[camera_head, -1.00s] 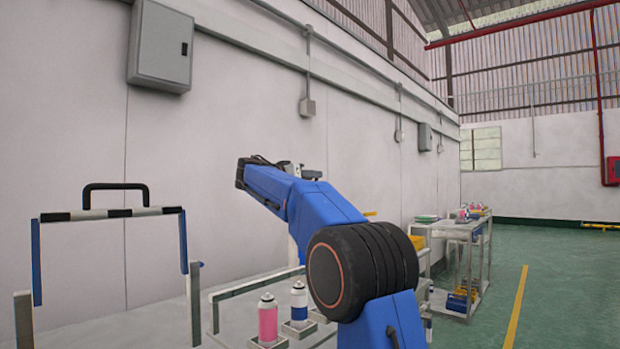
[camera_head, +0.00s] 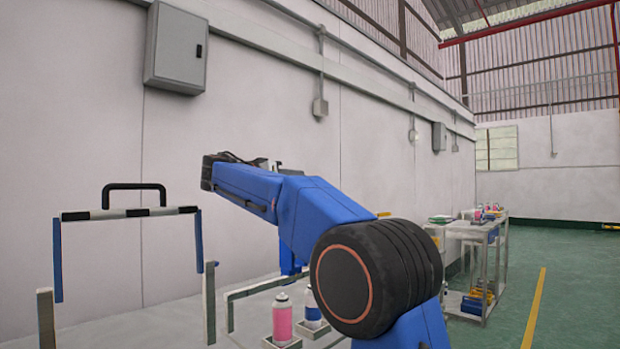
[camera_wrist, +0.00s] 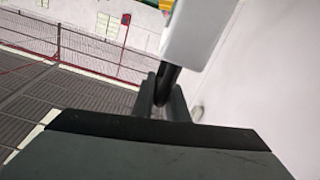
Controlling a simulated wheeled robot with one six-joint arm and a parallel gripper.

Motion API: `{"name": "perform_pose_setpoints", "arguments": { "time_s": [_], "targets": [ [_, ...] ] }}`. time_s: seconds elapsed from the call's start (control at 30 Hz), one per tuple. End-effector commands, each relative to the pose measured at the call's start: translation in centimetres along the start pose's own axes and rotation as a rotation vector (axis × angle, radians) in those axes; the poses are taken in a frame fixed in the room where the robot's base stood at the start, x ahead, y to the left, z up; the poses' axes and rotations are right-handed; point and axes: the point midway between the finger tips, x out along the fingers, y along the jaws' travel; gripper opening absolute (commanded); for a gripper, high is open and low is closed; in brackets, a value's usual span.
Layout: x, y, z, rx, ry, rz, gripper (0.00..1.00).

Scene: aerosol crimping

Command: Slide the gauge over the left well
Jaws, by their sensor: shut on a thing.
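In the wrist view my gripper (camera_wrist: 162,97) is shut on the dark stem of a pale grey block (camera_wrist: 200,30), which looks like the gauge. The block fills the upper middle of that view. In the head view my arm hides the gripper and the held thing. A pink can with a pale top (camera_head: 283,318) stands upright in a square holder on the bench. A blue-and-white can (camera_head: 312,306) stands behind it to the right, partly covered by my arm. I cannot tell which place is the left well.
A guard frame with a black handle and blue legs (camera_head: 134,212) stands at the bench's left. The wall is close behind. A grey trolley (camera_head: 478,234) stands farther right, beside open green floor.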

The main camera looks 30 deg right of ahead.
Motion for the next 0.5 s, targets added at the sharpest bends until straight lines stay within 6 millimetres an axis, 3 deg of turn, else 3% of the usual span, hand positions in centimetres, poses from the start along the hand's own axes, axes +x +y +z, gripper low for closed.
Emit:
{"name": "perform_pose_setpoints", "arguments": {
  "time_s": [0.03,0.2,0.5],
  "targets": [
    [-1.5,0.0,0.1,-0.002,-0.002,-0.002,0.00],
    [-5.2,0.0,0.1,-0.003,-0.002,0.000,0.00],
    [-8.2,0.1,0.1,-0.003,-0.003,0.003,0.00]
  ]
}}
